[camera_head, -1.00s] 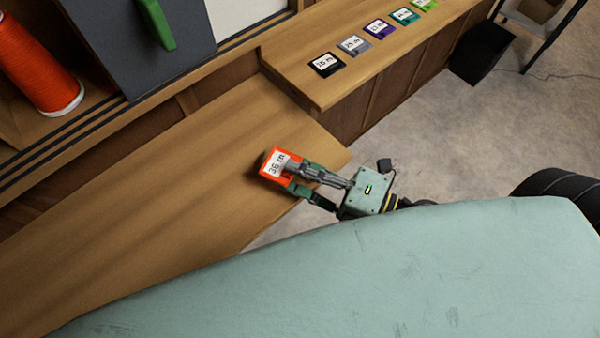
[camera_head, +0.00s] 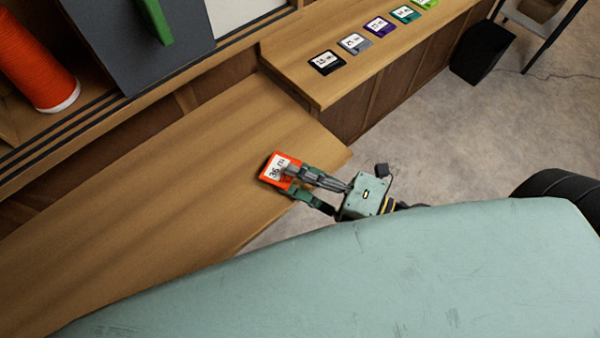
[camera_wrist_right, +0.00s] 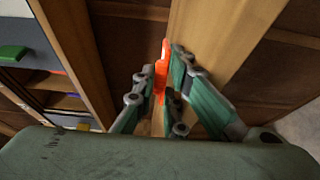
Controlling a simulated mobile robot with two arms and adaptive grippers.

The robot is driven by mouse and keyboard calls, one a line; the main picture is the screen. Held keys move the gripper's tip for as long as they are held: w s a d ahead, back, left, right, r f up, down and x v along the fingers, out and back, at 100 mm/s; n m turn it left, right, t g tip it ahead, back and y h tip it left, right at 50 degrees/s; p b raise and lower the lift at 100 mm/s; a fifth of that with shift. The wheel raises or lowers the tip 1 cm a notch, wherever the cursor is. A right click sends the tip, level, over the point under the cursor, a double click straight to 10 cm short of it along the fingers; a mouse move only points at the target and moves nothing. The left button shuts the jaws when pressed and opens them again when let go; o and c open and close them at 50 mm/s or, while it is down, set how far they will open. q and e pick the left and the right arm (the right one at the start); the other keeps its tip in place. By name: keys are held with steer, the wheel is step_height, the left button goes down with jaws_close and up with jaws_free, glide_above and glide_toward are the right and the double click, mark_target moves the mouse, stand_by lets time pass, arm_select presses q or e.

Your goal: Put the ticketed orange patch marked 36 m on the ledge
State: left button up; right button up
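The orange patch (camera_head: 269,172) bears a white ticket marked 36 m. It is over the lower wooden surface (camera_head: 170,210), close to that surface's right end, and its face shows to the head camera. My right gripper (camera_head: 287,179) is shut on the patch's right side, with one finger over the face and the other at the lower edge. In the right wrist view the patch (camera_wrist_right: 161,70) shows edge-on between the fingertips (camera_wrist_right: 160,74). I cannot tell whether the patch touches the wood. My left gripper is not in view.
A raised wooden shelf (camera_head: 300,78) holds a row of several ticketed patches, with a black one (camera_head: 325,62) nearest. An orange thread spool (camera_head: 35,60) and a grey panel with a green handle (camera_head: 158,20) stand upper left. The lower wooden surface is otherwise clear.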

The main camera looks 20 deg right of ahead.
steer(key=shift+s+f, duration=0.1)
steer(key=shift+f, duration=0.2)
steer(key=shift+r, duration=0.1)
